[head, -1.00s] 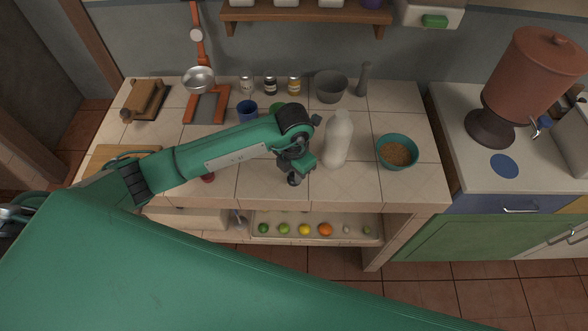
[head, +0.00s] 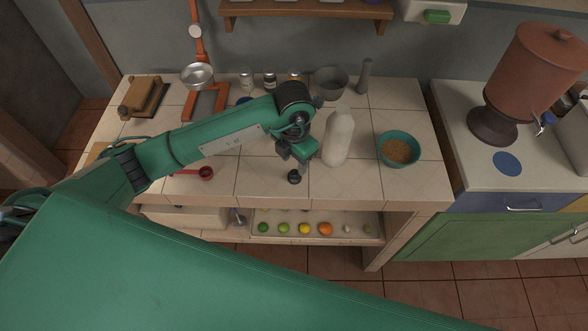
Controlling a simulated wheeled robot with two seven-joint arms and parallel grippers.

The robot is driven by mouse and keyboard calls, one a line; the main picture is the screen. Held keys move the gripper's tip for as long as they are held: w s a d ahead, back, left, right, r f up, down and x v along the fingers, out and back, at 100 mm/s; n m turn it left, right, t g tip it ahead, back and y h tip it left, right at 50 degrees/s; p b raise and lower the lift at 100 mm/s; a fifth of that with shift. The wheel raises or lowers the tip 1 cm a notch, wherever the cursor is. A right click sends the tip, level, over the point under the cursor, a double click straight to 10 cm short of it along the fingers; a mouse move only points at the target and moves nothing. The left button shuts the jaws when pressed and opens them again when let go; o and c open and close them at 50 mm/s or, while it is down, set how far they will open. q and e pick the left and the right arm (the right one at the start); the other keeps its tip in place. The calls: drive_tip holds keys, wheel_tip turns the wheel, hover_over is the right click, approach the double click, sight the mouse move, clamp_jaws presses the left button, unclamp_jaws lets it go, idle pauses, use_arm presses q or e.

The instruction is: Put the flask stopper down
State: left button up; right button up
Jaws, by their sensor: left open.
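The flask stopper (head: 294,177), small and black, rests on the tiled counter near its front edge. My left gripper (head: 297,157) is open just above and behind the stopper, apart from it. The pale white flask (head: 338,139) stands upright to the right of my left gripper. My right gripper is not in the head view.
A teal bowl of grain (head: 398,150) stands right of the flask. A red measuring scoop (head: 205,173) lies to the left. A grey mortar (head: 330,82) and a pestle (head: 364,76) stand at the back. Counter tiles around the stopper are clear.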

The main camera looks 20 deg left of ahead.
sight(294, 172)
use_arm(q)
wheel_tip(294, 172, up, 8)
drive_tip(key=b, duration=0.1)
drive_tip(key=shift+f+b, duration=0.2)
drive_tip(key=shift+b, duration=0.2)
